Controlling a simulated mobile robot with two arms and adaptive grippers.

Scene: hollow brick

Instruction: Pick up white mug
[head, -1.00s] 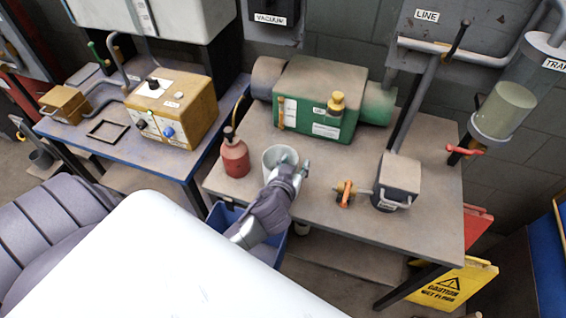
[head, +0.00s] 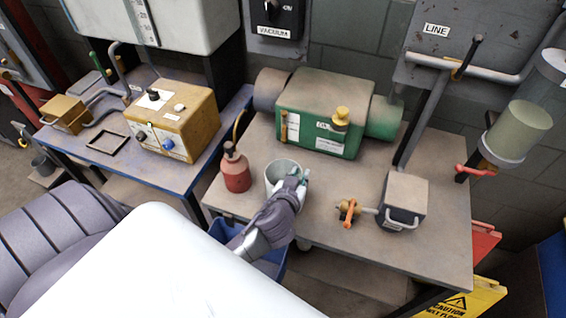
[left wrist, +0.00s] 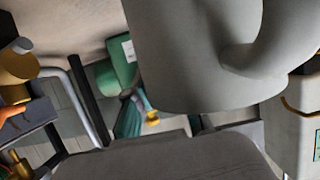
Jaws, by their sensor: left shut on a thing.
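The white mug (head: 272,182) is at the front of the grey workbench in the head view, to the right of the red bottle. My left gripper (head: 298,177) reaches it from the front and is shut on its right side. The gripper hides part of the mug's lower right. In the left wrist view the mug (left wrist: 180,55) fills the upper middle, very close, with its curved handle toward the right. I cannot tell whether its base touches the bench. My right gripper is not in view.
The red bottle (head: 236,172) stands close left of the mug. Behind is a green pump (head: 318,110). To the right are a brass valve with an orange handle (head: 348,211) and a dark grey box (head: 403,200). A blue bin (head: 272,264) is below the bench's front edge.

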